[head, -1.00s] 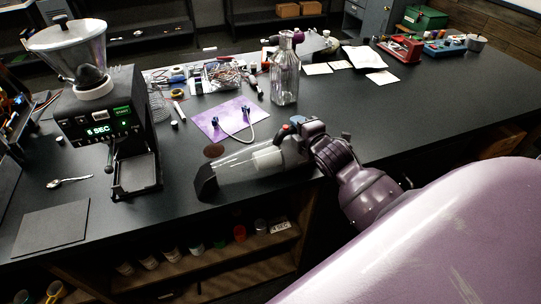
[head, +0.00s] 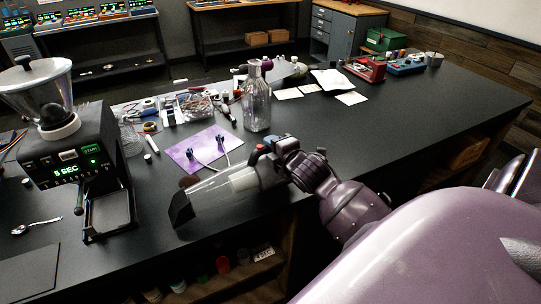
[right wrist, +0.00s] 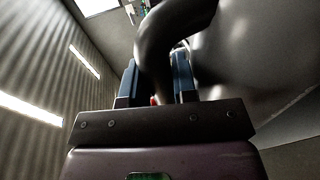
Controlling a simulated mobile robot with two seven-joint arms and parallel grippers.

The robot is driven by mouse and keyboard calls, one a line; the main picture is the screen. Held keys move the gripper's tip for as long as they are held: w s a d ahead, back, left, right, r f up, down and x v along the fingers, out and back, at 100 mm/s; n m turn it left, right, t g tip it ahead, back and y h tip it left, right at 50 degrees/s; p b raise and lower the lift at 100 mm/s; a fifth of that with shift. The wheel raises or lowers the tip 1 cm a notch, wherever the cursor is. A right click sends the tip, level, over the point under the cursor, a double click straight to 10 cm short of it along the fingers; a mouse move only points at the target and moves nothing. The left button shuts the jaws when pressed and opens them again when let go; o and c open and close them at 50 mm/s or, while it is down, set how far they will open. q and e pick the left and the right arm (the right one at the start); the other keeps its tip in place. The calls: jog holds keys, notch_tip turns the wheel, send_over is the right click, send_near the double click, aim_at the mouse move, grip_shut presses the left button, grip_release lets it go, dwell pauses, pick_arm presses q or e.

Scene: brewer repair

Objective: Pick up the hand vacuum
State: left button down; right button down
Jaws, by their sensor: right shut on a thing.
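The hand vacuum (head: 210,192) lies at the front edge of the black workbench, its dark nozzle pointing left and its clear chamber showing a white filter. Whether it touches the bench or is slightly raised, I cannot tell. My right gripper (head: 287,152) is at its handle end, on the right side. In the right wrist view, the blue fingers of my right gripper (right wrist: 156,82) stand on either side of the dark curved handle of the vacuum (right wrist: 157,50), shut on it. My left gripper is not in view.
A grinder (head: 75,160) stands to the left, with a spoon (head: 37,226) beside it. A purple mat (head: 185,154) with a cable, a glass bottle (head: 257,105) and a parts tray (head: 194,105) are behind the vacuum. The bench (head: 400,125) is clear to the right.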

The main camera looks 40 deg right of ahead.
notch_tip(320, 180, up, 18)
dwell(0.4)
jog(key=shift+f, duration=0.15)
dwell(0.4)
